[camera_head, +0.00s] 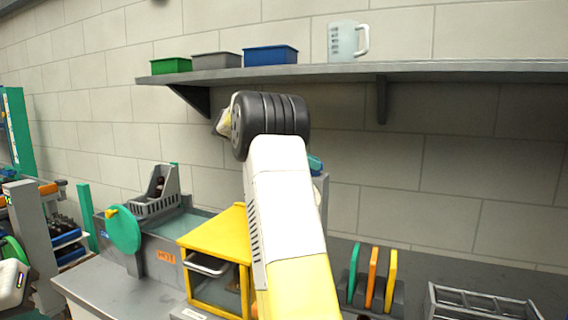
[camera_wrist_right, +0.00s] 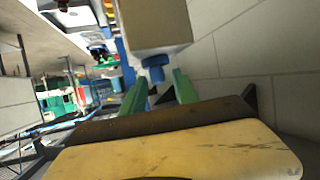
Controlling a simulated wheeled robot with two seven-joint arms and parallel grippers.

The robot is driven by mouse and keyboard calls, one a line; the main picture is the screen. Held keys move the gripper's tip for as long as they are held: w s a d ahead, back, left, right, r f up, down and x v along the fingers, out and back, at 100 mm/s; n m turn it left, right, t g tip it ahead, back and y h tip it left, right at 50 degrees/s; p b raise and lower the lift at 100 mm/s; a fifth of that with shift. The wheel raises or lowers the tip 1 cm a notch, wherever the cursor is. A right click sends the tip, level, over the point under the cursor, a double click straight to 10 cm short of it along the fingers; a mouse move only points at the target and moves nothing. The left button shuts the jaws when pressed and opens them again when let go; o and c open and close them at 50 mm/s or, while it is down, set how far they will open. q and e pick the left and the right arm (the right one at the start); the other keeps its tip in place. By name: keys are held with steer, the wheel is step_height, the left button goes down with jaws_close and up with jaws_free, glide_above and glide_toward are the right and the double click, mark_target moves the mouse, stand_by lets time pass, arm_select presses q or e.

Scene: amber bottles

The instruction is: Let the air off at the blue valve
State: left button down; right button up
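In the right wrist view, a blue valve (camera_wrist_right: 153,68) sticks out below a beige box-shaped body (camera_wrist_right: 155,25). My right gripper (camera_wrist_right: 159,80) shows there as two green fingers, apart, with the blue valve just beyond and between their tips. I cannot tell whether either finger touches it. In the head view, my right arm rises in the middle and hides its gripper and the valve. A small blue-teal part (camera_head: 315,163) peeks out right of the arm; I cannot tell what it belongs to. My left gripper is not seen.
A yellow-framed cabinet (camera_head: 212,240) stands close left of my arm. A grey shelf (camera_head: 420,70) with bins and a clear jug (camera_head: 346,42) runs above. Coloured plates in a rack (camera_head: 372,280) and a grey metal rack (camera_head: 480,303) stand at lower right.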

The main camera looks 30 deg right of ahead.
steer(key=shift+s+d+f, duration=0.25)
steer(key=shift+d, duration=0.15)
steer(key=shift+c, duration=0.5)
jaws_close()
steer(key=shift+n+t, duration=0.4)
steer(key=shift+t, duration=0.1)
steer(key=n+t+h, duration=0.1)
steer(key=n+t, duration=0.1)
steer(key=t, duration=0.1)
steer(key=n+t, duration=0.3)
steer(key=shift+s+n+h, duration=0.1)
steer(key=shift+n+h, duration=0.2)
steer(key=shift+h, duration=0.1)
steer(key=n+t, duration=0.2)
steer(key=t, duration=0.1)
steer(key=n+t+y, duration=0.1)
steer(key=n+t, duration=0.2)
steer(key=shift+n+t+y, duration=0.3)
